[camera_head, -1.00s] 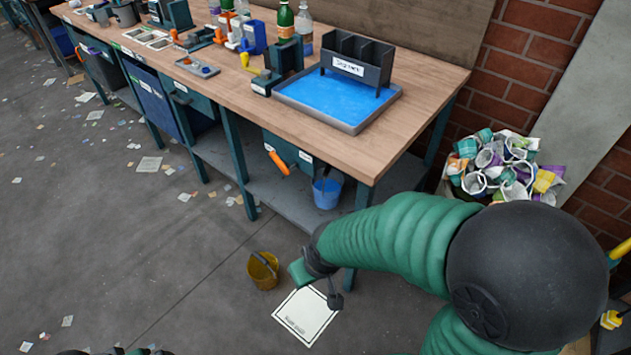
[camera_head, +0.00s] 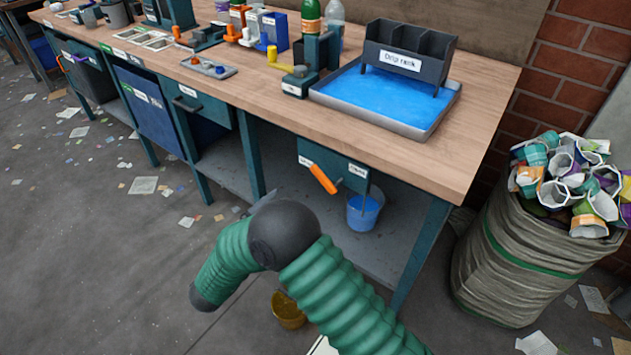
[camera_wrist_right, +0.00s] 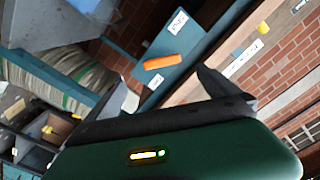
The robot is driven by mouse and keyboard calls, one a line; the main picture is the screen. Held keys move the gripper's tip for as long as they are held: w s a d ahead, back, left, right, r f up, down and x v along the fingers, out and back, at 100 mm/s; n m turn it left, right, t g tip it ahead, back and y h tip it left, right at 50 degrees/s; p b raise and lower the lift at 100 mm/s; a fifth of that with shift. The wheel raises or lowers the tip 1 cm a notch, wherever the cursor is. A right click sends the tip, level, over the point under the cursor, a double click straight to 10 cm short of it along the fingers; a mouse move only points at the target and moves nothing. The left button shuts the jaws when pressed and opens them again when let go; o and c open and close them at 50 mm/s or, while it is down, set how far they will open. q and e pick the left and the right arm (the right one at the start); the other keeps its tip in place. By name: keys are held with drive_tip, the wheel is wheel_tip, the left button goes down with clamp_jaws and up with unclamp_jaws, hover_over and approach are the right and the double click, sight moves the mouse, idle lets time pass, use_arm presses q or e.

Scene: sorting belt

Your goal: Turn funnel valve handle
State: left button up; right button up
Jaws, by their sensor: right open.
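The orange valve handle (camera_head: 322,178) sticks out from a teal box (camera_head: 345,172) under the right end of the workbench. It slants down to the right, between two small white labels. My left gripper is out of view.
A blue bucket (camera_head: 364,212) stands on the lower shelf (camera_head: 335,240) below the box. A yellow bucket (camera_head: 289,309) is on the floor, partly behind my arm. A full sack of cups (camera_head: 530,250) stands right of the bench. The bench leg (camera_head: 420,255) is near the handle.

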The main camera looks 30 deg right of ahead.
sight(321, 181)
drive_tip(key=b+x, duration=0.4)
drive_tip(key=x, duration=1.1)
drive_tip(key=shift+w, duration=0.15)
drive_tip(key=c, duration=1.9)
drive_tip(key=shift+a+n+p, duration=0.1)
drive_tip(key=shift+n+p, duration=0.4)
drive_tip(key=shift+p, duration=0.2)
drive_tip(key=n+p, duration=0.2)
drive_tip(key=p, duration=0.1)
drive_tip(key=f+n+p, duration=0.1)
drive_tip(key=n+p, duration=0.1)
drive_tip(key=p, duration=0.1)
drive_tip(key=shift+f, duration=0.15)
drive_tip(key=shift+f+n+p, duration=0.65)
drive_tip(key=shift+n+p, duration=0.45)
drive_tip(key=shift+n, duration=0.3)
drive_tip(key=o, duration=1.9)
